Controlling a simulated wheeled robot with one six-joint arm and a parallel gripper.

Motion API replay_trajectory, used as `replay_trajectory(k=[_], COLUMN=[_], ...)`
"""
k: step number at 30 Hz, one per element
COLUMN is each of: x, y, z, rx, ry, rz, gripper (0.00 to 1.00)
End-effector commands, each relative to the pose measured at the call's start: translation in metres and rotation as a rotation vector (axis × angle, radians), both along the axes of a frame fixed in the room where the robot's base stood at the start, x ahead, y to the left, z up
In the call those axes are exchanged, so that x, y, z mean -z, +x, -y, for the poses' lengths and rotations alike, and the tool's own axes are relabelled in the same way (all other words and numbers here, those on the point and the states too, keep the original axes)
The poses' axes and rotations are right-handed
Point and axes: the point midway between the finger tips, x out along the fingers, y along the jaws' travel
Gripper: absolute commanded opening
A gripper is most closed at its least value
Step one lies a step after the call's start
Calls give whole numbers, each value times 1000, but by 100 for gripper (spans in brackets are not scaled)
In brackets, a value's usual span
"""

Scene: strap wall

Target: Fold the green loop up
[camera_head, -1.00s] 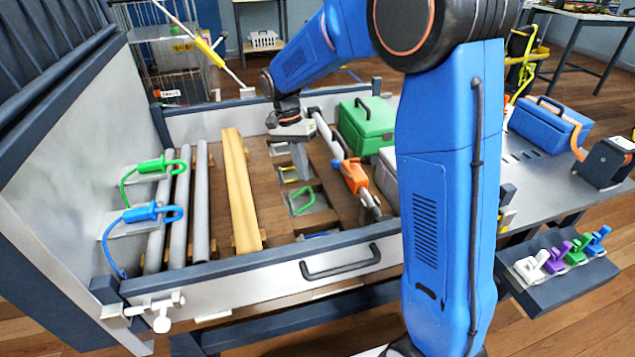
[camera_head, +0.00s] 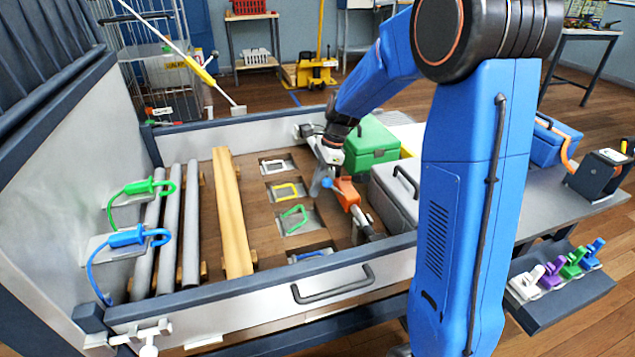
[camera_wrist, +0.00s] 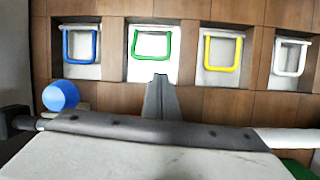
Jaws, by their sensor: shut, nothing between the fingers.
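The green loop (camera_head: 293,214) is a U-shaped bail in a pale recess of the wooden panel, between the yellow loop (camera_head: 286,191) and the blue loop (camera_head: 308,256). In the wrist view the green loop (camera_wrist: 150,57) is straight ahead of my fingertips and apart from them. I cannot tell whether it lies flat or is partly raised. My gripper (camera_head: 316,191) is shut and empty, to the right of the row of recesses. Its narrow fingers (camera_wrist: 160,78) point toward the green loop's crossbar side.
A white loop (camera_wrist: 291,74) sits in the end recess. A blue ball (camera_wrist: 60,95) and a dark bar (camera_wrist: 210,135) are close to my gripper. An orange part (camera_head: 346,193), a green box (camera_head: 370,147) and a grey case (camera_head: 393,198) stand to the right.

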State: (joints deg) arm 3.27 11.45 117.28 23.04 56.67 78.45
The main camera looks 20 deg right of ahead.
Motion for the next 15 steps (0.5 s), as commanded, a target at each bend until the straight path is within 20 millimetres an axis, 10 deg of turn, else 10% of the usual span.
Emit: replay_trajectory(k=[15], x=[55], y=[-2], z=[-19], rx=[-2], ry=[-1], rz=[0], gripper=[0])
